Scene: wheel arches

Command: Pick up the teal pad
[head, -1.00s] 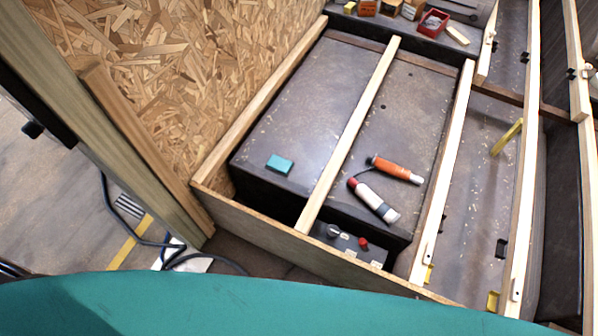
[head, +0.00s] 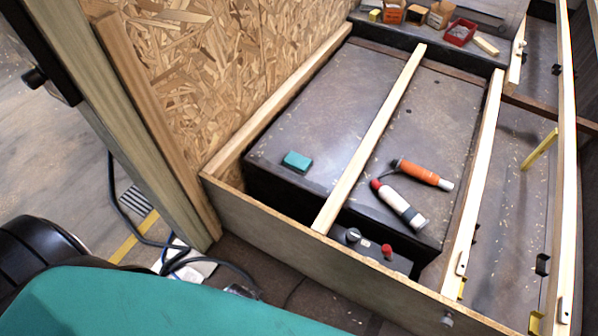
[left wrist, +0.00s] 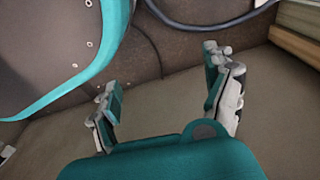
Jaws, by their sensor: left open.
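The teal pad (head: 297,161) is a small block lying flat on the dark wheel-arch box (head: 320,110), near its front left edge, in the head view. It does not show in the left wrist view. My left gripper (left wrist: 168,100) is open and empty in the left wrist view, with its two fingers spread apart above the brown floor. The left gripper's fingers do not show in the head view, so its distance from the pad cannot be told. My right gripper is in neither view.
A wooden slat (head: 375,130) crosses the box to the right of the pad. An orange tool (head: 420,174) and a white bottle with a red cap (head: 399,205) lie beyond it. A front board (head: 270,232) and a chipboard wall (head: 225,70) border the box.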

